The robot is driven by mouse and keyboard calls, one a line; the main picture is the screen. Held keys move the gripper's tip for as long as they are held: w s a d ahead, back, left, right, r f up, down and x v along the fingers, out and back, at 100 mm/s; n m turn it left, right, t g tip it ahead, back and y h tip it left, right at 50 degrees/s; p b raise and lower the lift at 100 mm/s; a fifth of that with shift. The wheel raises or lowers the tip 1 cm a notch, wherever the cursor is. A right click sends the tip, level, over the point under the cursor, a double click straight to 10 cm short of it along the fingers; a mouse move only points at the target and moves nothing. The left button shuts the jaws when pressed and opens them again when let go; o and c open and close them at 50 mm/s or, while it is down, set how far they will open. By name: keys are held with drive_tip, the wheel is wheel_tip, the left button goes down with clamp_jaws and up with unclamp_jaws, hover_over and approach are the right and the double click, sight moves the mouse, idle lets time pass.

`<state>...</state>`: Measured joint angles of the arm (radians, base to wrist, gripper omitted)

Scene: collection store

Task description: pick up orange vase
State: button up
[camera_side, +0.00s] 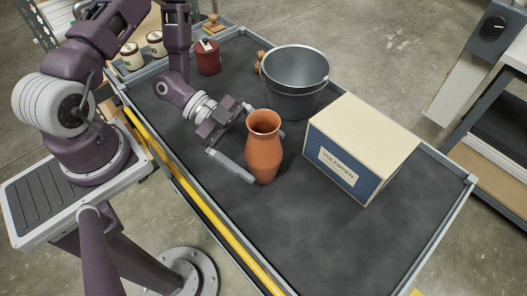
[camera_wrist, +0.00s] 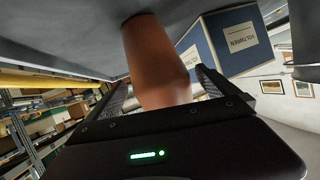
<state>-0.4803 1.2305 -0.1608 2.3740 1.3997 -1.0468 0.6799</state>
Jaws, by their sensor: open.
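The orange vase (camera_side: 264,150) stands upright on the dark table top (camera_side: 290,232), near its front edge. My gripper (camera_side: 248,146) is low over the table with its fingers spread on either side of the vase. In the wrist view the vase (camera_wrist: 157,62) appears upside down between the two fingers of my gripper (camera_wrist: 168,88). The fingers are open, and I cannot tell whether either touches the vase. The far finger is partly hidden behind the vase in the side view.
A cream and blue box (camera_side: 362,148) stands close to the right of the vase. A metal bucket (camera_side: 294,88) is behind it. A red canister (camera_side: 208,60) and white jars (camera_side: 144,48) stand toward the back left. The front right of the table is clear.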

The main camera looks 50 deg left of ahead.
sight(274, 162)
drive_tip(key=x, duration=0.4)
drive_tip(key=shift+w+d+f, duration=0.1)
drive_tip(key=c, duration=1.8)
